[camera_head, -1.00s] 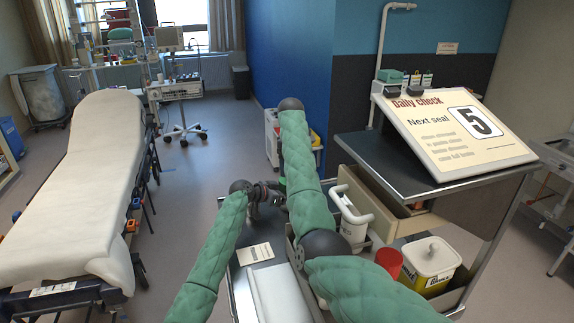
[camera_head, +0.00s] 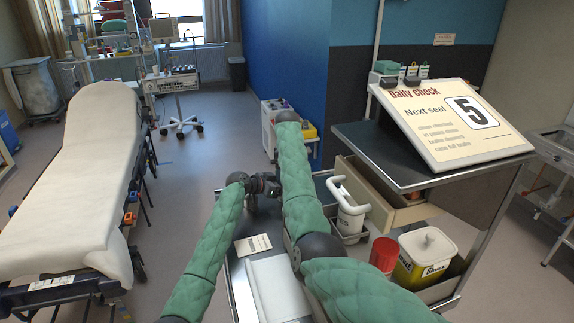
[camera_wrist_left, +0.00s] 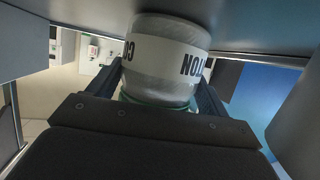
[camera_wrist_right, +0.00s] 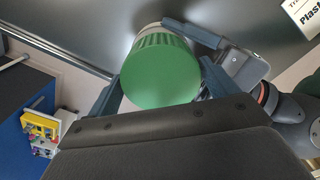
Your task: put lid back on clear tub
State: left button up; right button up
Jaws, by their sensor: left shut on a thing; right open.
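The clear tub (camera_wrist_left: 165,87), with a dark-lettered label, is between the fingers of my left gripper (camera_wrist_left: 160,88), which is shut on it. A green rim shows at its near edge. In the right wrist view the round green lid (camera_wrist_right: 160,70), with a ridged side, lies between the spread fingers of my right gripper (camera_wrist_right: 160,85), which is open. The lid appears to be at the tub's mouth; whether it is fully seated I cannot tell. In the head view the left gripper (camera_head: 265,184) is above the trolley, and my right arm hides the tub, lid and right gripper.
The steel trolley top (camera_head: 235,270) is below, with a printed card (camera_head: 253,245) and a white pad (camera_head: 275,290). A white-handled container (camera_head: 350,215), a red cup (camera_head: 384,254) and a yellow sharps bin (camera_head: 425,258) stand to the right. The sign board (camera_head: 450,120) rests on a higher shelf.

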jog(key=shift+f, duration=0.35)
jog(key=c, duration=0.7)
jog(key=o, duration=1)
jog(key=shift+r, duration=2.3)
notch_tip(320, 180, up, 12)
